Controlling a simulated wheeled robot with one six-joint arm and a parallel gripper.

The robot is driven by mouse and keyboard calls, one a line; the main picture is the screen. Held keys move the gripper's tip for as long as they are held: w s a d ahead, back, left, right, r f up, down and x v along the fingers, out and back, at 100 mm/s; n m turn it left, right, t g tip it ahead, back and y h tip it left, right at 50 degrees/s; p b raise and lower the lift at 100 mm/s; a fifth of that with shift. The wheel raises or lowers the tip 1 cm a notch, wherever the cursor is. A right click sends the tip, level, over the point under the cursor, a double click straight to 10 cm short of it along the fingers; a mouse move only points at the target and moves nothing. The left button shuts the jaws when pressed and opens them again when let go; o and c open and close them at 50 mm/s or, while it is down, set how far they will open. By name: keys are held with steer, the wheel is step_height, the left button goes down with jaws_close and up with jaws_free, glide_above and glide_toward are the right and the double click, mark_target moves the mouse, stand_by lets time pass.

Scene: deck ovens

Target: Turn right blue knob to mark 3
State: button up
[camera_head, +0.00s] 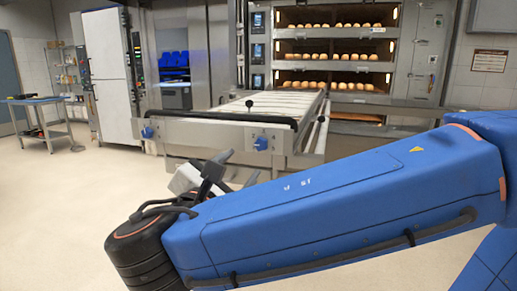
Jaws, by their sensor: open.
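The right blue knob (261,143) is on the front metal panel of the loader table (205,130), right of its middle. Small dial marks surround it, too small to read. A second blue knob (148,132) is on the same panel at the left. My gripper (228,168) is below and left of the right knob in the picture, apart from it. It is open and seems empty. My blue arm hides part of it and the lower part of the table.
A black ball-topped lever (249,104) rises from the table's top. Behind stands a deck oven (417,55) with several rows of bread. A work table (40,100) and a white cabinet (106,60) are at the left. The floor at the left is clear.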

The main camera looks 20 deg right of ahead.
mark_target(261, 146)
steer(key=shift+x, duration=6.85)
steer(key=c, duration=1)
